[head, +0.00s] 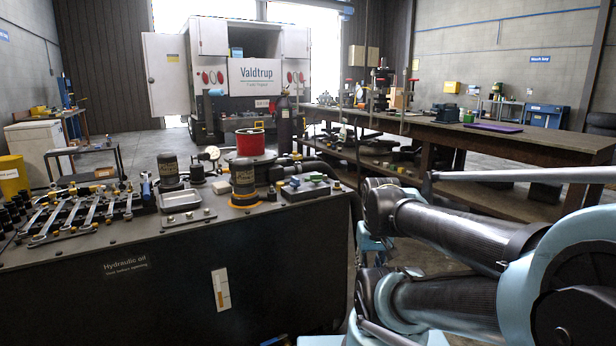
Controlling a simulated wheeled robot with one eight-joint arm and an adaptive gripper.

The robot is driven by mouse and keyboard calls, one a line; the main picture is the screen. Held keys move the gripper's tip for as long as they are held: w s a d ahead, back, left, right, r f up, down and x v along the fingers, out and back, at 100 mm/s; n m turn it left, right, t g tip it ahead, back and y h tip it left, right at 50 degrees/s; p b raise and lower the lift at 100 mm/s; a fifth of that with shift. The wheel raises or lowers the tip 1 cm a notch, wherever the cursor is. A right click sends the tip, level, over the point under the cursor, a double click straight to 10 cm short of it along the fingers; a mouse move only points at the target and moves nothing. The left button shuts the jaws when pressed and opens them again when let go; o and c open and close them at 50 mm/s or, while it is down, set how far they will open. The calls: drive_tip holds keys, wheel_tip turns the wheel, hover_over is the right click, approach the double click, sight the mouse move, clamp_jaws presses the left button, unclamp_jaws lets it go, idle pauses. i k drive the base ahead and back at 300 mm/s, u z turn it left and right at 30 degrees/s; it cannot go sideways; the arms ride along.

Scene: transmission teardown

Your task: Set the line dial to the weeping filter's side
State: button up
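Two dark canister filters stand on top of the black hydraulic oil bench. The left filter (168,169) stands behind a small silver tray (181,199). The right filter (243,178) has a label and an orange ring around its base. I cannot tell from here which one weeps. A small round white-faced gauge (210,153) stands between and behind them. I cannot make out the line dial or its setting for sure. My arm fills the right of the head view, apart from the filters. My gripper does not show.
The bench (150,290) has wrenches and sockets at its left. A long wooden workbench (480,140) stands behind my arm. Floor shows between the benches.

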sight(295, 183)
drive_tip(key=k, duration=1.15)
drive_tip(key=u, duration=0.35)
drive_tip(key=i, duration=1)
